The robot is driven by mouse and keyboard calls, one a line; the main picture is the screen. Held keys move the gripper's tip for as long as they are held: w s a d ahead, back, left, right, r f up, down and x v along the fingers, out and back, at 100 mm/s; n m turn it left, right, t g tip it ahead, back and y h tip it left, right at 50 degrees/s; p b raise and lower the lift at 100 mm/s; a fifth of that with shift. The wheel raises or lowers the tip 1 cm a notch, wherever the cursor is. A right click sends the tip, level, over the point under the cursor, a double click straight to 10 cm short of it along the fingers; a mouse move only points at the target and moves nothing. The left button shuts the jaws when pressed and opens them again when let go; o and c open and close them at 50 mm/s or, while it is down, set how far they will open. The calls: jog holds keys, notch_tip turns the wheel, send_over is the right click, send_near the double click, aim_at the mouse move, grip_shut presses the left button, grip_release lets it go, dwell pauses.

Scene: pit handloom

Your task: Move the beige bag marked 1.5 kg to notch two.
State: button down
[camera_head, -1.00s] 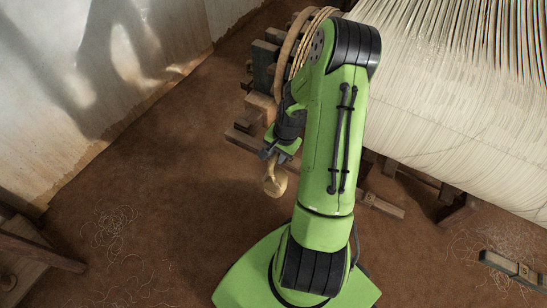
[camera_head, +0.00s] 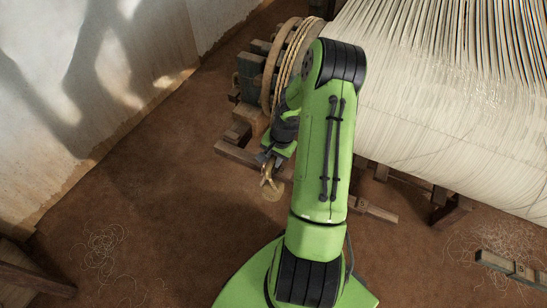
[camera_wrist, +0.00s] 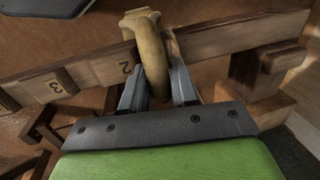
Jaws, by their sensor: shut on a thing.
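My gripper (camera_head: 268,163) is shut on a beige bag (camera_head: 272,190), which hangs below the fingers beside the left end of the loom. In the wrist view the bag (camera_wrist: 150,57) shows as a curved beige shape between the two fingers (camera_wrist: 157,90). No weight mark is readable on it. A wooden notched bar (camera_wrist: 200,53) runs behind it. The number 2 (camera_wrist: 125,68) is just left of the bag and the number 3 (camera_wrist: 54,86) is farther left. I cannot tell whether the bag touches the bar.
The loom's roll of pale warp threads (camera_head: 440,130) fills the upper right. Rope coils (camera_head: 292,60) wrap its left end. A second wooden bar (camera_head: 510,265) lies at the lower right. The brown floor at left is open, with loose thread (camera_head: 105,245) on it.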

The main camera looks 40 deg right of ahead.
jog(key=shift+f, duration=0.2)
dwell(0.6)
jog(key=c, duration=0.9)
grip_release()
jog(key=shift+o, duration=0.6)
jog(key=shift+s+f, duration=0.1)
notch_tip(320, 180, up, 16)
jog(key=s+d+p, duration=0.1)
jog(key=s+p, duration=0.1)
jog(key=p, duration=0.3)
jog(key=shift+s+f, duration=0.15)
jog(key=shift+s, duration=0.2)
